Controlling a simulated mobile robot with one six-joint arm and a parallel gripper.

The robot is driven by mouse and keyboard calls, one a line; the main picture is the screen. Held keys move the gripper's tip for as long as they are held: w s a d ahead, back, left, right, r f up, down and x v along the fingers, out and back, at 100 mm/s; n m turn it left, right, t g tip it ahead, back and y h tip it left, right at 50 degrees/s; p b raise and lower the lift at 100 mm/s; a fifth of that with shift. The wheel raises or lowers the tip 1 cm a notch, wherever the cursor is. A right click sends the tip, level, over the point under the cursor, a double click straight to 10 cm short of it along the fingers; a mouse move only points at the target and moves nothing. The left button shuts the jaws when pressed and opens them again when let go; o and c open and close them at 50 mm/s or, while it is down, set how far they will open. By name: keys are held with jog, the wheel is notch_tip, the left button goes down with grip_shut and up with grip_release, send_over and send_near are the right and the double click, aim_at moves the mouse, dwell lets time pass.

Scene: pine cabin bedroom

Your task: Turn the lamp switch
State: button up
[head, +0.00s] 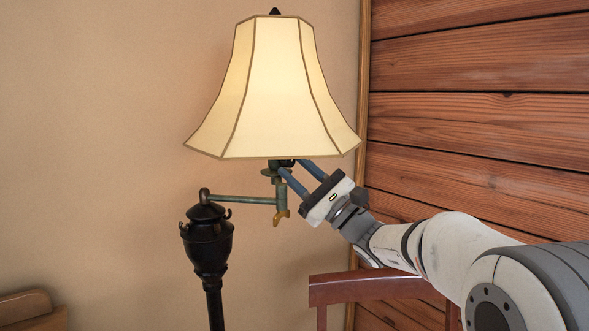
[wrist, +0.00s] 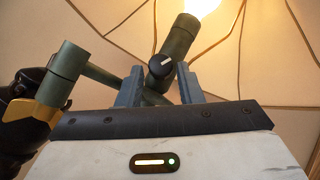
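The lamp (head: 270,90) has a cream paneled shade and is lit; its bulb (wrist: 201,5) glows at the top of the wrist view. The lamp switch (wrist: 160,66) is a dark round knob with a pale pointer mark, on the green socket stem (wrist: 178,38). In the head view the knob is a small dark shape under the shade, partly hidden. My gripper (head: 292,167) reaches up from the right to just below the shade. In the wrist view my gripper (wrist: 162,76) is open, with the knob seen between its blue-grey fingertips; a gap shows on both sides.
A green swing arm (head: 242,200) joins the socket to the black lamp post (head: 207,240), with a brass wing piece (head: 281,217) below the joint. The shade's lower rim is close above my fingers. A reddish wooden chair back (head: 370,288) stands below my arm.

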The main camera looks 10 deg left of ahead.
jog(key=v, duration=0.6)
jog(key=shift+d+f, duration=0.15)
jog(key=shift+d, duration=0.1)
